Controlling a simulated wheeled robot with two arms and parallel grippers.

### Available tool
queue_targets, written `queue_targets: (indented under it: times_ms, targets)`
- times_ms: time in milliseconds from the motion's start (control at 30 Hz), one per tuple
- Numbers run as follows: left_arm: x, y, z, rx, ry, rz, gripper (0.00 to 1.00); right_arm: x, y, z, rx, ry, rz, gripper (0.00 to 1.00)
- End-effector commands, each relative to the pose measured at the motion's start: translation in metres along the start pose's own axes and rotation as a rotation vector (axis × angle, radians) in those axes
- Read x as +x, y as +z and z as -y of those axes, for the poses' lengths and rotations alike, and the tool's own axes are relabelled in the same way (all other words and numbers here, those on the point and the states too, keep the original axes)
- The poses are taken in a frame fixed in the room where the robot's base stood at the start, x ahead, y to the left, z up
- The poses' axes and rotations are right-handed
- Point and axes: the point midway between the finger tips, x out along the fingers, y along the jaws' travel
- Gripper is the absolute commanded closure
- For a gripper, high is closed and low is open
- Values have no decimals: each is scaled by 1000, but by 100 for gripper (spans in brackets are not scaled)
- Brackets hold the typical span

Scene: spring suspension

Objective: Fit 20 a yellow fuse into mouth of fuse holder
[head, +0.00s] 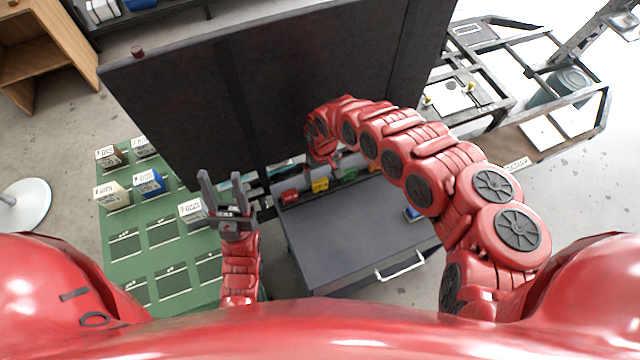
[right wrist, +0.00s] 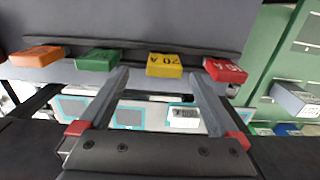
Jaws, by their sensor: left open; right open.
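The yellow fuse (right wrist: 165,65), marked 20A, sits in a row on a grey surface between a green fuse (right wrist: 97,60) and a red fuse (right wrist: 225,70). It also shows in the head view (head: 320,185). My right gripper (right wrist: 158,73) is open, with its fingertips on either side of the yellow fuse in the right wrist view and gaps to both. Whether the tips are level with it I cannot tell. My left gripper (head: 222,182) is open and empty, fingers up, over the green board's right side. I cannot make out the fuse holder's mouth.
An orange fuse (right wrist: 36,55) ends the row. A large dark panel (head: 250,90) stands behind the grey cabinet top (head: 350,235). The green board (head: 150,235) at left carries several small labelled boxes. The cabinet top's front is mostly clear.

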Motion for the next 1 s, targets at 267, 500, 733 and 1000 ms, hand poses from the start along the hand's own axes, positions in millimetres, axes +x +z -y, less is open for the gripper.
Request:
queue_targets:
  times_ms: [267, 500, 733, 1000]
  targets:
    - [9, -2, 0, 0, 0, 0, 50, 25, -2, 8, 1, -2, -1, 3]
    - [3, 0, 0, 0, 0, 0, 50, 47, 0, 8, -1, 0, 3, 3]
    - [3, 0, 0, 0, 0, 0, 50, 48, -1, 6, 1, 1, 1, 3]
    - [3, 0, 0, 0, 0, 0, 50, 48, -1, 6, 0, 1, 1, 37]
